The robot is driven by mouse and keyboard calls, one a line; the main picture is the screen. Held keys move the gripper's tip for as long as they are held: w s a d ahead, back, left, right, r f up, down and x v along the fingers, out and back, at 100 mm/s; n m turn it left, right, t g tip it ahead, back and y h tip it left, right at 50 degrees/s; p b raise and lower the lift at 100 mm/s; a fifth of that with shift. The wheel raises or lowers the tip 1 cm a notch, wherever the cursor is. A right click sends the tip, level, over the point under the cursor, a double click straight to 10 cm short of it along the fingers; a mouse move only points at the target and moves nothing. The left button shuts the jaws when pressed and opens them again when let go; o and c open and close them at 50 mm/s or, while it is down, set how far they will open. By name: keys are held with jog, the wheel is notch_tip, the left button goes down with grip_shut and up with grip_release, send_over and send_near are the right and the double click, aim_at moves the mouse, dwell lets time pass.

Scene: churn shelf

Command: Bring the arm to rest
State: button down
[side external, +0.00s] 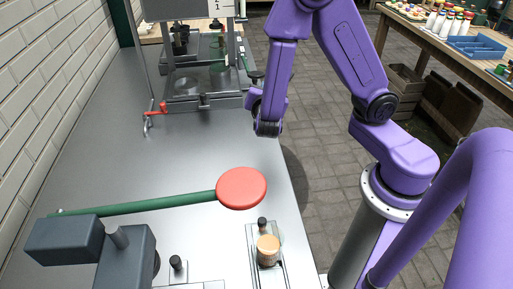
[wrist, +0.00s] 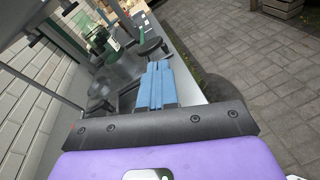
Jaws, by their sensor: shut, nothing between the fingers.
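My gripper (wrist: 157,68) shows in the wrist view as two blue fingers lying side by side with nothing between them. It points along the bench, toward its far end. In the side external view my purple arm reaches over the right edge of the steel bench (side external: 120,165), and its wrist hangs beside that edge. The fingers are mostly hidden behind the wrist there. The gripper appears apart from everything on the bench.
A metal frame (side external: 203,103) with a red-handled lever (side external: 155,110) stands farther back. A red disc (side external: 241,188) on a green bar lies nearer, beyond a wooden-topped knob (side external: 268,250). A table with bottles and a blue tray (side external: 477,46) is at right.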

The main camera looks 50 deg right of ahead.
jog(key=s+a+m+g+y, duration=0.3)
jog(key=s+y, duration=0.1)
jog(key=s, duration=0.3)
jog(key=s+a+r+m+g+y, duration=0.1)
jog(key=s+a+m+g+y, duration=0.2)
jog(key=s, duration=0.5)
jog(key=s+a+m+g+y, duration=0.3)
jog(key=s+y, duration=0.3)
jog(key=s, duration=0.1)
jog(key=shift+s+a+r, duration=0.3)
jog(key=shift+w, duration=0.1)
